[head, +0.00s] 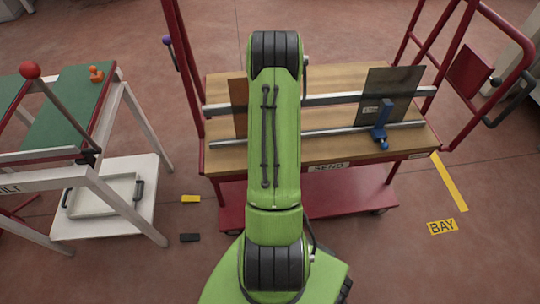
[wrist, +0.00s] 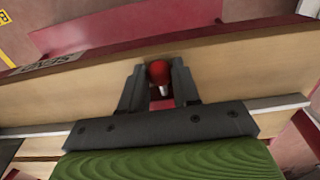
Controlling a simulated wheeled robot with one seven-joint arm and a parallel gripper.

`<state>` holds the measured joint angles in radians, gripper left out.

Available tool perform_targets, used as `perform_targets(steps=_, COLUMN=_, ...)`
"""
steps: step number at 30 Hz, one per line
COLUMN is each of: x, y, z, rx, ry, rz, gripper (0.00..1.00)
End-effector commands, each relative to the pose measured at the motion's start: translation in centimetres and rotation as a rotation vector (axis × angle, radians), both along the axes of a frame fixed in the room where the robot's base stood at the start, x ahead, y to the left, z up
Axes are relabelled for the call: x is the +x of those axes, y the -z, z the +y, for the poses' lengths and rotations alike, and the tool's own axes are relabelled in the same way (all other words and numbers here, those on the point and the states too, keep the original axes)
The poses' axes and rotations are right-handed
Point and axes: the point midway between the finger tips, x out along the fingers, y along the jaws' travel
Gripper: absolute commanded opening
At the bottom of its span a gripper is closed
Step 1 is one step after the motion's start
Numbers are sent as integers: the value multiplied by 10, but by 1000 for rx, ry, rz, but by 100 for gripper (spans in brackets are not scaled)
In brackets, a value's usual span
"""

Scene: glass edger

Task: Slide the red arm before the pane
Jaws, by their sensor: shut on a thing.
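In the wrist view my gripper (wrist: 158,82) has its two dark fingers on either side of a red knob (wrist: 159,72) on a short metal stem, and is shut on it. The knob appears to be the handle of the red arm; the rest of that arm is hidden. In the head view my own arm covers the gripper and the knob. A dark pane (head: 394,88) stands upright at the right of the cart, with a blue arm (head: 379,133) in front of it. A brown pane (head: 238,104) shows partly at the left, its right side hidden.
The red cart (head: 345,197) has a wooden deck (head: 345,146) crossed by a rear rail (head: 335,98) and a front rail (head: 335,131). Red uprights rise at its ends. A green-topped tilt table (head: 55,120) with a red-ball lever (head: 30,70) stands left. Floor shows between them.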

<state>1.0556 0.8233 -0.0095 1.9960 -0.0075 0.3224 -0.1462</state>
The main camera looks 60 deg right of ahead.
Motion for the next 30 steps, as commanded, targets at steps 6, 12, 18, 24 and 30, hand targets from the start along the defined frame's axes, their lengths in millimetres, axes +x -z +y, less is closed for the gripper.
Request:
perform_targets(steps=6, x=0, y=0, z=0, rx=0, ry=1, rz=1, gripper=48)
perform_targets(steps=12, x=0, y=0, z=0, rx=0, ry=1, rz=1, gripper=57)
perform_targets(steps=18, x=0, y=-6, z=0, rx=-1, ry=1, rz=0, gripper=57)
perform_targets(steps=24, x=1, y=-56, z=-1, rx=-6, ry=0, rz=-2, gripper=57)
perform_targets(steps=30, x=1, y=-114, z=-1, rx=-5, ry=0, rz=-1, gripper=57)
